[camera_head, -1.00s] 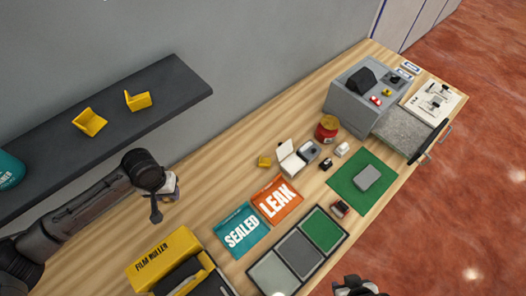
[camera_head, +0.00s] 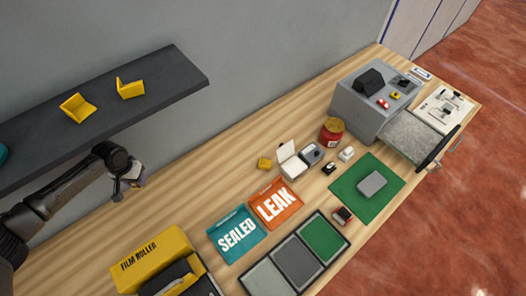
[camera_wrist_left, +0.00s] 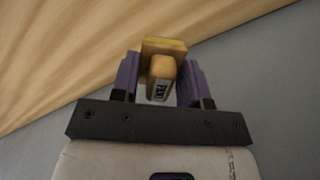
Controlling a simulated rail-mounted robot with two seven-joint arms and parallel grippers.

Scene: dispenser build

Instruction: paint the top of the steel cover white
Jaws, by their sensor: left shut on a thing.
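A flat grey plate (camera_head: 372,184), which looks like the steel cover, lies on a green mat (camera_head: 393,204) at the right of the bench; its top looks grey. My left gripper (camera_head: 130,182) is at the left, below the dark shelf and far from the plate. In the left wrist view its purple fingers (camera_wrist_left: 160,80) are shut on a small orange-yellow tool (camera_wrist_left: 163,66) with a white label whose lettering I cannot read surely. A yellow block-like end (camera_wrist_left: 164,46) shows beyond it. My right gripper is not in view.
A yellow film roller (camera_head: 152,257) stands front left. SEALED (camera_head: 237,234) and LEAK (camera_head: 276,203) mats, a three-panel tray (camera_head: 297,258) and a red jar (camera_head: 332,131) lie between. A grey machine (camera_head: 362,103) with an open drawer is back right. The shelf (camera_head: 100,107) overhangs the left side.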

